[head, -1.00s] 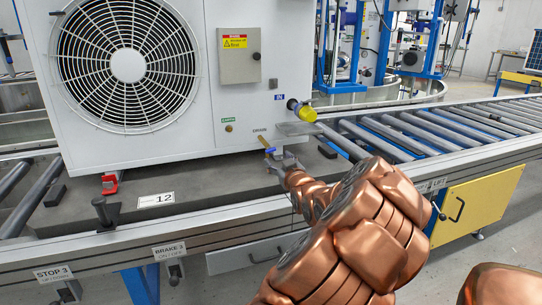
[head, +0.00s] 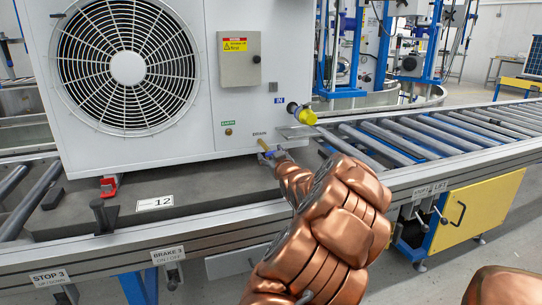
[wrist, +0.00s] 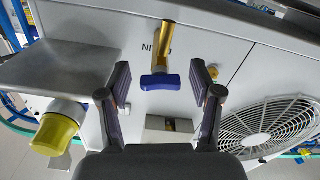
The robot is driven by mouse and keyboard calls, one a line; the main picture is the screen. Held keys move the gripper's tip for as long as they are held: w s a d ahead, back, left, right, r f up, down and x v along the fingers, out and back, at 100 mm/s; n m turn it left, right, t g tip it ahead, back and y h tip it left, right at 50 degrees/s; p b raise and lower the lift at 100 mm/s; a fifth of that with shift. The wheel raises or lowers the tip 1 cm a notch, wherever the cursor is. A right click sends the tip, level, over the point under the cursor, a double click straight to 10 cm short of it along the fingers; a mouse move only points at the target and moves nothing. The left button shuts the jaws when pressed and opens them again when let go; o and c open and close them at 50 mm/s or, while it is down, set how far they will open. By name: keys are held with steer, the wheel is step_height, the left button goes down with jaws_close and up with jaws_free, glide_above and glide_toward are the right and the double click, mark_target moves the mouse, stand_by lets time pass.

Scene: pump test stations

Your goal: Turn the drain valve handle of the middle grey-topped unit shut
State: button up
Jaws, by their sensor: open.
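The drain valve is a brass pipe (wrist: 166,42) with a blue handle (wrist: 159,82) at its end, on the front of a white fan unit (head: 205,118). In the wrist view the handle lies crosswise to the pipe. My gripper (wrist: 161,76) is open, with one dark finger on each side of the handle and gaps to both. In the head view my gripper (head: 274,156) is at the valve, low on the unit, and partly covers the handle. The unit's top is out of view, so its colour cannot be told.
A yellow-capped fitting (head: 300,113) sticks out above and right of the valve, close to a flat grey plate (wrist: 70,75). A grey box (head: 240,58) is higher up. The unit stands on a dark pallet (head: 225,185) on a roller conveyor (head: 400,140).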

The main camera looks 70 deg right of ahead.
steer(key=c, duration=1.2)
steer(key=shift+o, duration=0.2)
steer(key=m+p, duration=0.1)
steer(key=p, duration=0.1)
steer(key=shift+r+p, duration=0.25)
steer(key=shift+p, duration=0.05)
steer(key=shift+m+p, duration=0.6)
steer(key=shift+p, duration=0.2)
steer(key=shift+f+m+p, duration=0.15)
steer(key=shift+m+p, duration=0.15)
steer(key=shift+p, duration=0.05)
steer(key=shift+f, duration=0.1)
steer(key=o, duration=1.2)
steer(key=shift+c, duration=0.2)
steer(key=shift+s+a, duration=0.1)
